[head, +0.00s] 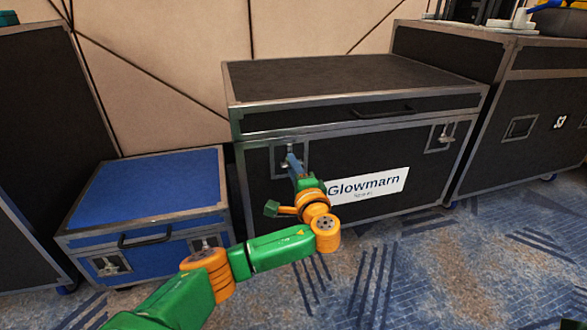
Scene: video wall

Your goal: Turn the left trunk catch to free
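The trunk (280,178) is a large black case with metal edging, a closed lid and a white "Glowmarn" label. Its left catch (277,157) sits in a metal recess on the upper left of the front and is partly hidden by my gripper. My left gripper (290,160) reaches up to this catch, its fingertips at or very near it. Whether the fingers are shut on the catch cannot be made out. The right catch (442,137) shows at the upper right of the front.
A blue case (150,190) stands on the left, close to my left arm. Another black case (530,110) stands at the right, and a tall dark case (35,130) at the far left. The patterned carpet (400,270) in front is clear.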

